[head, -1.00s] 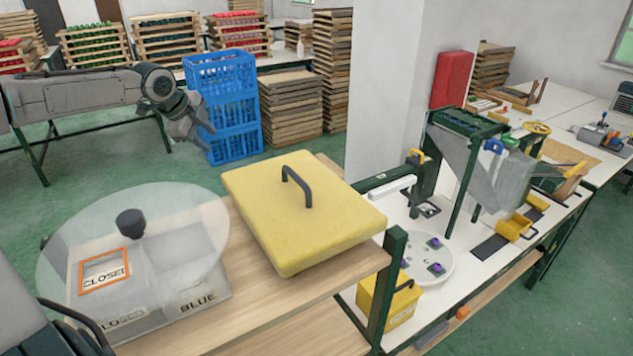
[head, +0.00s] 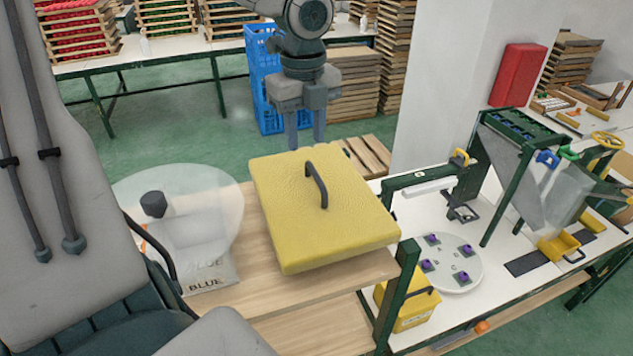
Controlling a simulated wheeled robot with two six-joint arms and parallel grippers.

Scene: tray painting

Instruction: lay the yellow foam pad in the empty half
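The yellow foam pad (head: 285,225), a thick square with a black arched handle (head: 317,186), lies flat on the wooden bench. My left gripper (head: 305,140) points down with its two fingers apart and nothing between them. In the picture it is just above the pad's back edge, clear of the handle. A grey box (head: 212,275) marked BLUE stands left of the pad under a clear round lid (head: 215,190) with a black knob (head: 153,204). My own grey link hides the box's left part, so I cannot tell which half is empty. My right gripper is out of view.
The wooden bench (head: 300,297) has a little bare room in front of the pad. A green post (head: 397,295) and a yellow bin (head: 407,312) stand at its right. A white turntable (head: 463,278) with purple pieces lies beyond. Blue crates (head: 262,90) stand behind.

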